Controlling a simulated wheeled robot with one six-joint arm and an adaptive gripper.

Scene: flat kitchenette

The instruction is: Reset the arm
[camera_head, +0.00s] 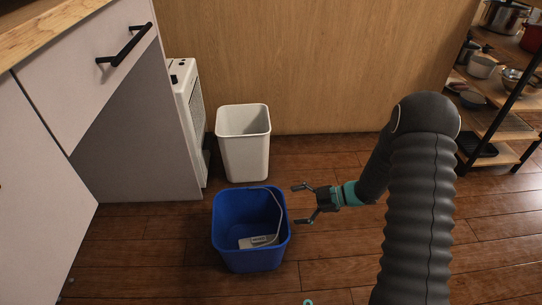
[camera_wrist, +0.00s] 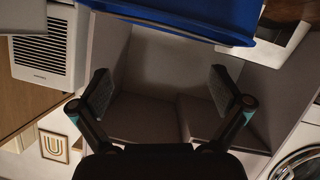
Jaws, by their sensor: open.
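My gripper (camera_head: 298,204) is open and empty, pointing left in the head view, just to the right of the blue bin. My dark ribbed arm rises at the right of that view. In the wrist view, the two fingers (camera_wrist: 165,92) are spread apart with nothing between them. The blue bin (camera_head: 250,258) stands on the floor with a thin handle and a small pale item (camera_head: 258,242) inside. Its blue wall (camera_wrist: 190,18) also crosses the top of the wrist view.
A white bin (camera_head: 245,158) stands behind the blue one by the wooden wall. A white heater-like unit (camera_head: 187,100) and a cabinet with a drawer (camera_head: 90,75) are at left. A shelf rack (camera_head: 495,120) with pots is at right. Floor (camera_head: 150,265) is clear at front left.

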